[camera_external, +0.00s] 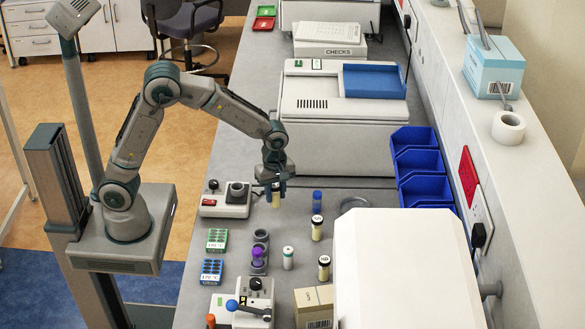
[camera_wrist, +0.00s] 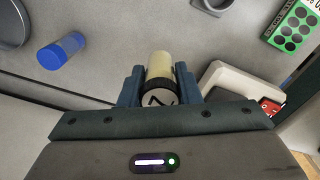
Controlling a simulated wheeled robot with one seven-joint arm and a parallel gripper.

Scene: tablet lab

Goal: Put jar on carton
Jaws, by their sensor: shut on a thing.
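In the wrist view the jar (camera_wrist: 160,67) sits between the two blue fingers of my gripper (camera_wrist: 159,88). I cannot tell whether its base touches the bench. The carton (camera_external: 314,304) is a small brown box with a barcode at the front of the bench, apart from my gripper. It is not in the wrist view.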

